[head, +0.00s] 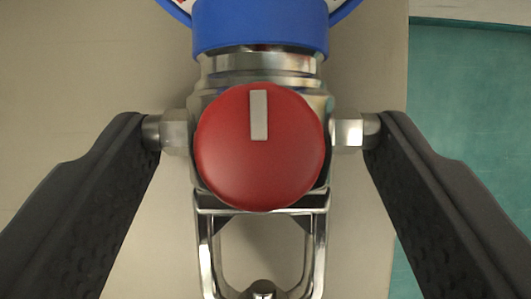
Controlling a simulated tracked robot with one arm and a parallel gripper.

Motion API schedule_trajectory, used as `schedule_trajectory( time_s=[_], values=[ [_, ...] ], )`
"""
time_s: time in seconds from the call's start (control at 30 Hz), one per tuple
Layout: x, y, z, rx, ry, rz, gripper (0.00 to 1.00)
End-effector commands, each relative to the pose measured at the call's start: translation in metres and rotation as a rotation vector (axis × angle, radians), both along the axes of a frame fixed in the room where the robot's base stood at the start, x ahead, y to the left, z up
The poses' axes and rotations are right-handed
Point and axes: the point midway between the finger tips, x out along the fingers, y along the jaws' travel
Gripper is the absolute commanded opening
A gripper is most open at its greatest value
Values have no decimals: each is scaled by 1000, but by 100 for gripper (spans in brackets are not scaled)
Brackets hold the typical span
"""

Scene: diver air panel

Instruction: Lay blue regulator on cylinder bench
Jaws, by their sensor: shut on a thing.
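The blue regulator (260,27) fills the middle of the head view. It has a blue collar and blue-rimmed gauge at the top, cut off by the frame edge. Below are a metal body, a round red knob (260,165) with a pale mark pointing up the picture, and a metal yoke (207,250) at the bottom. My gripper (262,131) is shut on the regulator, with one dark finger at the metal fitting on each side of the body. I cannot tell whether the regulator touches the surface behind it.
A plain beige surface (80,70) lies behind the regulator; I cannot tell if it is the cylinder bench. Its edge runs down the right side, with a teal area (470,110) beyond. No loose objects show on the beige surface.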

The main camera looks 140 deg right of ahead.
Motion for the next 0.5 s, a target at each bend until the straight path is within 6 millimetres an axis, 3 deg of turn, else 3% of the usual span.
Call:
schedule_trajectory(
  time_s=[0.5],
  values=[
    [0, 0, -6, 0, -1, -1, 22]
  ],
)
